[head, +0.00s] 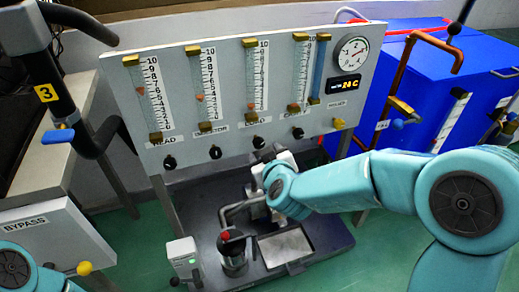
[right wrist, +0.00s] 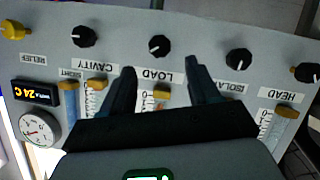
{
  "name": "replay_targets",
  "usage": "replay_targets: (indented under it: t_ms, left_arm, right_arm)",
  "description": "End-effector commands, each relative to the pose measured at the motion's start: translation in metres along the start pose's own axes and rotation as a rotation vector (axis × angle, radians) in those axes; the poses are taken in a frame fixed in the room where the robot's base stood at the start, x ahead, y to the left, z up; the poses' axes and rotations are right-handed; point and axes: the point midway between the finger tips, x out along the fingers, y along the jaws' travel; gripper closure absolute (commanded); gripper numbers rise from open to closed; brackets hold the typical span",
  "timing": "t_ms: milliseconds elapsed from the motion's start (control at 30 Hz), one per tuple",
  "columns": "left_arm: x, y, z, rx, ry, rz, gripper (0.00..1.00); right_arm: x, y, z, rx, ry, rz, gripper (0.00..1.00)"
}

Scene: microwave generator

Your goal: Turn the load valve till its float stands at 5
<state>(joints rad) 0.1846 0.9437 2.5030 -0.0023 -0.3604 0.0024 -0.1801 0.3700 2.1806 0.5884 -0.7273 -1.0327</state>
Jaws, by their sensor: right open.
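The load valve is a black knob (head: 258,142) under the third flow tube (head: 257,80) on the grey panel. In the right wrist view, upside down, the knob (right wrist: 160,45) shows beside its LOAD label (right wrist: 161,76). A small reddish float shows low in the load tube, well below the middle of its scale; its exact reading is too small to tell. My right gripper (right wrist: 161,65) is open and empty. Its two dark fingers point toward the load knob, with the knob beyond their tips and apart from them. My left gripper is out of view.
The neighbouring knobs, isolator (right wrist: 239,59) and cavity (right wrist: 84,37), stand on either side. A pressure gauge (head: 352,55) and an orange 24 C display (head: 344,85) are at the panel's right.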

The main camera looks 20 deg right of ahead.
Motion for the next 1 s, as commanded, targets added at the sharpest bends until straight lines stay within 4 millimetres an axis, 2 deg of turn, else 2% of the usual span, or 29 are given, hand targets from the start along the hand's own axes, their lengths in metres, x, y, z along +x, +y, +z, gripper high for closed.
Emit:
replay_targets:
  t_ms: [33,100,300,500,733,767,900,933,1000]
  left_arm:
    - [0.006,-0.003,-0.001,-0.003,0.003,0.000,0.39]
    - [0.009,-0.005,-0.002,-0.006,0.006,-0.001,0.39]
    - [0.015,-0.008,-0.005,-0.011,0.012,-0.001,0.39]
    - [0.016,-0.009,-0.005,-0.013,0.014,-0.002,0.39]
    - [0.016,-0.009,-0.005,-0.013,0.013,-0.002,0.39]
    - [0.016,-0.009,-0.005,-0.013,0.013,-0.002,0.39]
    - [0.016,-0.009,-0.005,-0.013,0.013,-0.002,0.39]
    - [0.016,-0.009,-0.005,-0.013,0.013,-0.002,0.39]
    - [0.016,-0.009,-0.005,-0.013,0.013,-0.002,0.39]
  right_arm:
    - [0.015,-0.001,0.004,0.000,-0.001,0.000,0.39]
    - [0.031,-0.001,0.003,-0.001,0.000,0.000,0.39]
    - [0.064,-0.001,0.001,-0.001,0.000,-0.001,0.39]
    - [0.076,-0.001,0.000,-0.001,0.000,-0.002,0.39]
    - [0.076,0.000,-0.001,-0.001,0.000,-0.002,0.39]
    - [0.076,0.000,-0.001,-0.001,0.000,-0.002,0.43]
    - [0.076,-0.001,-0.001,-0.001,0.000,-0.002,0.88]
    - [0.076,-0.001,-0.001,-0.001,0.000,-0.002,0.96]
    - [0.076,-0.001,-0.001,-0.001,0.000,-0.002,0.96]
